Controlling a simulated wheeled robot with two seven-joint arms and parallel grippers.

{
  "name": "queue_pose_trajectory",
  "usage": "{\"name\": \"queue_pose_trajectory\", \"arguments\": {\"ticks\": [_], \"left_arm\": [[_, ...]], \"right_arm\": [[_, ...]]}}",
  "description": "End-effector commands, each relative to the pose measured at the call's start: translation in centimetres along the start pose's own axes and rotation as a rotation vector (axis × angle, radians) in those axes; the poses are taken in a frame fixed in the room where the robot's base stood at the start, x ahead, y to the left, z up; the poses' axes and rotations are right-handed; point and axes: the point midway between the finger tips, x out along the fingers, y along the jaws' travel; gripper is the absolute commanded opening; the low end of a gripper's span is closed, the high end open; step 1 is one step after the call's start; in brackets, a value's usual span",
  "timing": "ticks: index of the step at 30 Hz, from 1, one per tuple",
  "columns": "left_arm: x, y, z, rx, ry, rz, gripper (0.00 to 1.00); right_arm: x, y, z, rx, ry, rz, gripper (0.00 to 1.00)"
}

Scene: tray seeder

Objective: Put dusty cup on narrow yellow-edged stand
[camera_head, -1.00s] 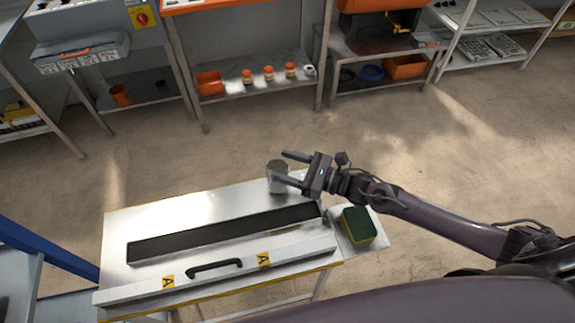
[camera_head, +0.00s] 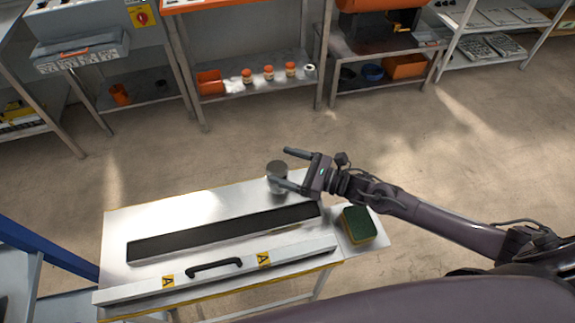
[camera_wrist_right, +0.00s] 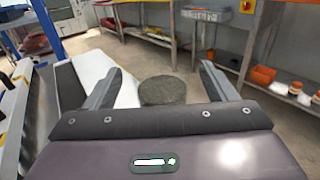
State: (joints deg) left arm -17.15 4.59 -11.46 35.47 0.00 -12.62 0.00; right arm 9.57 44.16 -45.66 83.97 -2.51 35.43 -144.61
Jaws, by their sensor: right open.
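The dusty cup (camera_head: 277,172) is a grey cylinder standing upright near the back right corner of the narrow yellow-edged stand (camera_head: 150,222). My right gripper (camera_head: 281,166) is open at the cup, with its fingers spread to either side. In the right wrist view the cup's dark, rough top (camera_wrist_right: 164,90) shows between the two fingers (camera_wrist_right: 158,86), with a gap on each side. My left gripper is not in view.
The stand has a long dark slot (camera_head: 225,232) and a black handle (camera_head: 214,267) in front. A green and yellow sponge (camera_head: 358,225) lies on a side shelf at its right. Shelves with orange jars (camera_head: 268,73) stand at the back; the floor between is clear.

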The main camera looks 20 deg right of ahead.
Motion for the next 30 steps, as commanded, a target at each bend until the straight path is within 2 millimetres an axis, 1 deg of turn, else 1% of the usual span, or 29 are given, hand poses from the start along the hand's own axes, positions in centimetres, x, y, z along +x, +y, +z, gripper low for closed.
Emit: {"name": "queue_pose_trajectory", "arguments": {"ticks": [1, 3, 5, 12, 15, 18, 23, 30], "left_arm": [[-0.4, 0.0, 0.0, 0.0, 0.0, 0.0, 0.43], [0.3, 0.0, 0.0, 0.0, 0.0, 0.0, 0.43], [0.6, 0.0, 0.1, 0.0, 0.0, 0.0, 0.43], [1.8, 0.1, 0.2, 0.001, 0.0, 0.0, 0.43], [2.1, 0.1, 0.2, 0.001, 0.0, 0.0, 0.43], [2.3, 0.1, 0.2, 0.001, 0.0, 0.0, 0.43], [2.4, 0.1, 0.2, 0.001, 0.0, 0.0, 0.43], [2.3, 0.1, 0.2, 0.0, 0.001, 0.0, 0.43]], "right_arm": [[-0.2, 0.0, 0.3, 0.0, 0.001, -0.001, 0.78], [-1.4, 0.0, -0.2, 0.0, 0.005, -0.001, 0.78], [-2.6, 0.0, -0.2, -0.001, 0.005, 0.001, 0.78], [-7.9, 0.1, -0.2, -0.001, 0.006, 0.001, 0.78], [-9.7, 0.1, -0.2, 0.001, 0.005, 0.001, 0.78], [-11.0, 0.0, -0.1, 0.001, 0.003, 0.0, 0.78], [-11.9, 0.0, 0.1, 0.001, 0.0, 0.001, 0.78], [-12.0, 0.0, 0.2, 0.001, -0.001, 0.001, 0.78]]}}
